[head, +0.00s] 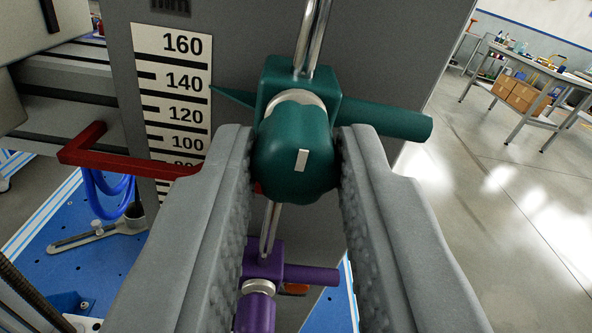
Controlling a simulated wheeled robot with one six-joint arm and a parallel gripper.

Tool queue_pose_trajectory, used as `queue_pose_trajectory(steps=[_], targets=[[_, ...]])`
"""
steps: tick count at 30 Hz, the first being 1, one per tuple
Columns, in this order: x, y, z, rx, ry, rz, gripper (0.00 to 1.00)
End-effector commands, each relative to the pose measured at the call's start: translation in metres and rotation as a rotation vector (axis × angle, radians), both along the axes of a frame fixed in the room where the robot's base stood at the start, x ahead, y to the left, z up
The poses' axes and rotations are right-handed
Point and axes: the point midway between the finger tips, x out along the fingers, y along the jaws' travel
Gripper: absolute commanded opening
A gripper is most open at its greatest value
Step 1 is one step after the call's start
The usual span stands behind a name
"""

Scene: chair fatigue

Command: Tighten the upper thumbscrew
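The upper thumbscrew (295,165) is a dark green rounded knob with a white mark on its face, which is slightly tilted. It sits on a green clamp block (283,78) on a vertical metal rod, with a pointer towards the scale at left. My gripper (295,160) has its two grey, bumpy-padded fingers on either side of this knob. Both pads appear to touch its sides, and the gap matches its width. A purple lower thumbscrew (255,308) on a purple clamp block (268,271) sits below, seen between the fingers and partly cut off.
A scale plate (180,85) is on the grey column behind. A red bar (95,150) juts across at left, above blue tubing (108,195). A green cylindrical arm (390,121) extends right of the clamp. Open floor and a workbench (530,80) lie far right.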

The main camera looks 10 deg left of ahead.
Motion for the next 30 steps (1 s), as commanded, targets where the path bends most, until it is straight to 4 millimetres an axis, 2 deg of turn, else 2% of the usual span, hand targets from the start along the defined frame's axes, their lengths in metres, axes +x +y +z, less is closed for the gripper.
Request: queue_pose_trajectory(steps=[1,2,3,14,20,30], targets=[[-0.0001,0.0,0.0,0.0,0.0,0.0,0.08],[-0.0001,0.0,0.0,0.0,0.0,0.0,0.02],[-0.0001,0.0,0.0,0.0,0.0,0.0,0.0],[-0.0001,0.0001,0.0,0.061,0.017,0.0,0.0],[-0.0002,0.0,-0.0001,0.185,0.053,0.0,0.0],[-0.0003,0.0002,-0.0001,0.487,0.14,0.0,0.0]])
